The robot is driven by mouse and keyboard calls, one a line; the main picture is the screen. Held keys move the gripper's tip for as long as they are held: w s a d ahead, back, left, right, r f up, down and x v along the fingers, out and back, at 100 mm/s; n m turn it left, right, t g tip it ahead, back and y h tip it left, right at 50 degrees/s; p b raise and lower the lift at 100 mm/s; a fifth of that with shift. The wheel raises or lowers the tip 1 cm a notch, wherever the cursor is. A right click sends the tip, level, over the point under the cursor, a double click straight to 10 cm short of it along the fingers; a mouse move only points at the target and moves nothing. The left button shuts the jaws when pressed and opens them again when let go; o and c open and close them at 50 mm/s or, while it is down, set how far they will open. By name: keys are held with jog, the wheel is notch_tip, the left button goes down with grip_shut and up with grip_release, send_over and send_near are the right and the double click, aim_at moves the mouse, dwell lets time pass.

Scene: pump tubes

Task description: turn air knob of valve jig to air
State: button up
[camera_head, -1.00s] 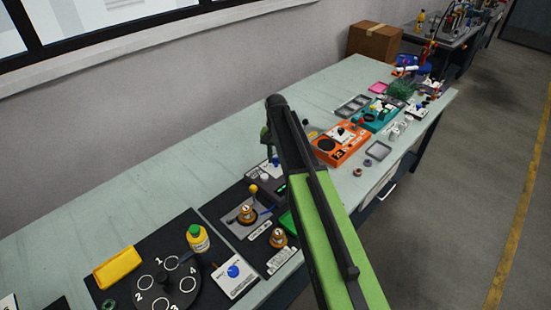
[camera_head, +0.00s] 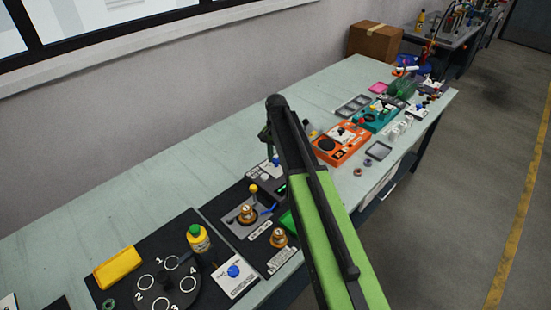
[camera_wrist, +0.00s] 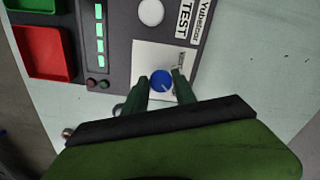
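In the wrist view, a round blue knob (camera_wrist: 161,80) with a light pointer line sits on a white plate (camera_wrist: 145,58) of a dark grey test unit (camera_wrist: 118,30). The plate's small label is partly hidden, and I cannot read it. My gripper (camera_wrist: 161,77) has its two green fingers apart, one on each side of the knob. A small gap shows on both sides; I cannot tell how far down the fingers reach. In the head view, my gripper (camera_head: 268,142) is over the unit, mostly hidden behind my own arm.
The unit carries a white round button (camera_wrist: 151,12), a green light bar (camera_wrist: 100,35) and a red tray (camera_wrist: 40,50). In the head view, brass fittings (camera_head: 278,237), another blue knob (camera_head: 233,271) and an orange box (camera_head: 340,143) stand nearby.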

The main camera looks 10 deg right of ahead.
aim_at(276, 160)
jog(key=o, duration=0.4)
notch_tip(276, 160, up, 17)
jog(key=p, duration=1.7)
jog(key=shift+r, duration=0.2)
jog(key=s+f+n+b, duration=0.2)
jog(key=s+n, duration=0.1)
jog(key=s, duration=0.8)
jog(key=s+f+n+b, duration=0.2)
jog(key=s+n, duration=0.2)
jog(key=s, duration=0.7)
jog(key=shift+f, duration=0.4)
